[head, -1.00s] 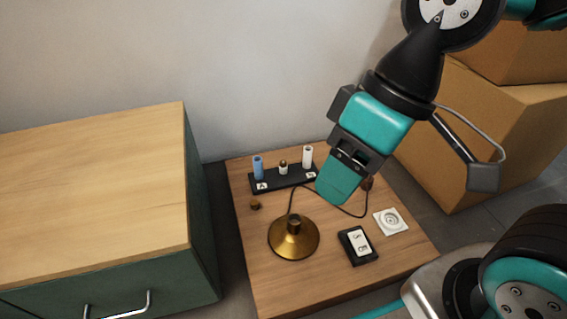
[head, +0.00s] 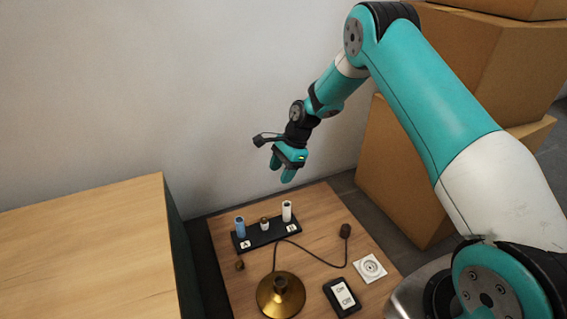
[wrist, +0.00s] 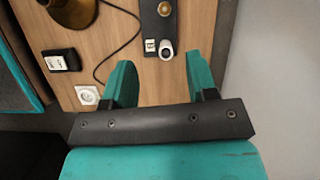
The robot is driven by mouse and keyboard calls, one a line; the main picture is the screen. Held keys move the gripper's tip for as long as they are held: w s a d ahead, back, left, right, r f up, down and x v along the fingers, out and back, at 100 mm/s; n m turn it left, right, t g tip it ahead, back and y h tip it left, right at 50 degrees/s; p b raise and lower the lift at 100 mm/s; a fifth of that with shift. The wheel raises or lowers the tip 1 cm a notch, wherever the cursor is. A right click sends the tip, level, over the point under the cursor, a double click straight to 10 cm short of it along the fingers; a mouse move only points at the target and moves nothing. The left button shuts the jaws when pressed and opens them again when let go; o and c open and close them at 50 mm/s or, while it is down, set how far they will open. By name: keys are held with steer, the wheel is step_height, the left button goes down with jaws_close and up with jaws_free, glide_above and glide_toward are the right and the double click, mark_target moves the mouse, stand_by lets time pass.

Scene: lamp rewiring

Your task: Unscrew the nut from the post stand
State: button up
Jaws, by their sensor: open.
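The black post stand (head: 268,236) lies at the back of the low table, with a blue post (head: 240,228) at the left and a white post (head: 287,211) at the right. Between them is a short pale post with a small brownish nut (head: 264,220) at its top. In the wrist view the nut (wrist: 164,8) shows at the top edge on the stand (wrist: 154,25), farther off than the white post (wrist: 166,50). My gripper (head: 282,169) is open and empty, above and behind the stand. In the wrist view its fingers (wrist: 160,62) are apart, either side of the white post's image.
The brass lamp base (head: 281,298), a switch box (head: 341,297), a white socket (head: 370,268), a dark plug (head: 345,231) on a cord and a small brown piece (head: 239,265) lie on the table. A cabinet (head: 85,235) stands left, cardboard boxes (head: 430,120) right.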

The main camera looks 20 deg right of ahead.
step_height(320, 180, down, 2)
steer(key=d+f+m, duration=0.1)
steer(key=b, duration=1)
glide_toward(265, 218)
steer(key=shift+m, duration=0.3)
steer(key=x, duration=0.8)
steer(key=shift+s+a+f, duration=0.15)
steer(key=shift+s+a, duration=0.05)
steer(key=shift+p, duration=0.3)
